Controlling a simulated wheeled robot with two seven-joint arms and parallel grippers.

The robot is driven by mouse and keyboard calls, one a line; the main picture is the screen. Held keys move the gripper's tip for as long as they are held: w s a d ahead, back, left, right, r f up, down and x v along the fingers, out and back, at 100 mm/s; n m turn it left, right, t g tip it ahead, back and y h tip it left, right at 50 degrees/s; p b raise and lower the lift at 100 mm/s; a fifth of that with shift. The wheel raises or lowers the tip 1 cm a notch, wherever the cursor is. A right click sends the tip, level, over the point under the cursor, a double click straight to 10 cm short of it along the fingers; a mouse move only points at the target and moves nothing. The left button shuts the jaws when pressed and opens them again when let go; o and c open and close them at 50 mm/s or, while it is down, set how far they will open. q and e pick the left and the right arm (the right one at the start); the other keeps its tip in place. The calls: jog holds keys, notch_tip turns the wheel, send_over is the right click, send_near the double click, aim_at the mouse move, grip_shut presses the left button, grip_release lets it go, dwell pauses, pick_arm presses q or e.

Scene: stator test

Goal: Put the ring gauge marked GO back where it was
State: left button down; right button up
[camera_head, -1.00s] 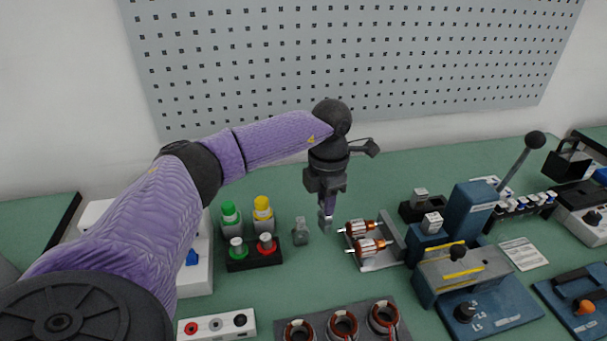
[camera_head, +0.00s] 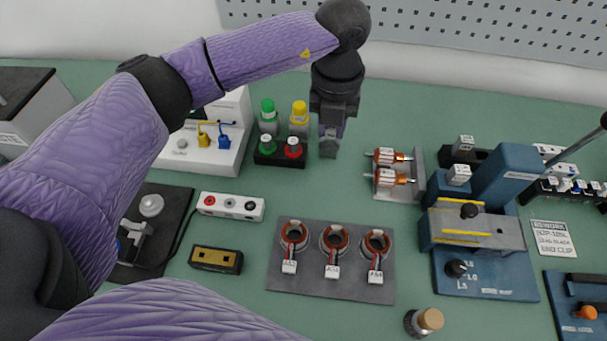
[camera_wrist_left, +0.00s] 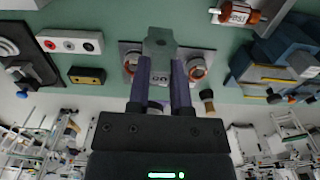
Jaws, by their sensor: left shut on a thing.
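My left gripper (camera_head: 330,145) points down just right of the black holder with coloured caps. It is shut on a small grey piece (camera_head: 328,149), low over or at the green bench; I cannot tell whether it touches. In the left wrist view the grey piece (camera_wrist_left: 159,42) sits between the purple fingers of my left gripper (camera_wrist_left: 160,60). Two small grey labelled blocks show at the right, one on a black stand (camera_head: 465,142), one by the blue fixture (camera_head: 458,174). My right gripper is out of view.
The black holder (camera_head: 278,160) has green and red caps, with green and yellow ones behind. Copper rotors (camera_head: 392,177) lie on a grey rack. A grey plate (camera_head: 285,275) carries three wound stators. A blue fixture (camera_head: 507,172) stands right. The bench between holder and rotors is clear.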

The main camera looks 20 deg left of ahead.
aim_at(328, 157)
pick_arm(q)
jog(key=shift+s+f, duration=0.1)
jog(key=shift+f, duration=0.15)
notch_tip(328, 157, down, 9)
jog(key=b, duration=0.2)
jog(key=shift+b, duration=0.35)
jog(key=shift+f, duration=0.35)
jog(key=shift+r, duration=0.1)
jog(key=c, duration=0.5)
grip_release()
jog(key=shift+c, duration=0.2)
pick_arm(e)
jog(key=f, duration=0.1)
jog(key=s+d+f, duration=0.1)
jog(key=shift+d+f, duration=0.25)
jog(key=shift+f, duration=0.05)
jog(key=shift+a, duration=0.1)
